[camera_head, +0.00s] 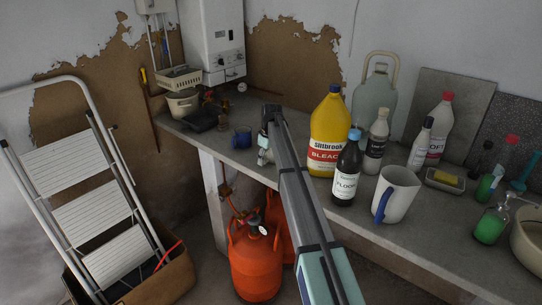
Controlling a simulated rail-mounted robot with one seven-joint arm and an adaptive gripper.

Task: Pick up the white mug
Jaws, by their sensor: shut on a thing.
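My gripper (264,149) points down over the left part of the counter, partly hidden by my own arm. It is shut on a small pale thing (265,158), which looks like the white mug; only a little of it shows. I cannot tell whether it touches the counter. A larger white jug with a blue handle (402,190) stands upright near the front edge at the right, well apart from my gripper.
A blue mug (241,138) is just left of my gripper. A yellow bleach bottle (324,135) and a dark bottle (346,170) stand to the right. A glass demijohn (375,98) is behind. Orange gas cylinders (254,262) stand below the counter (185,134).

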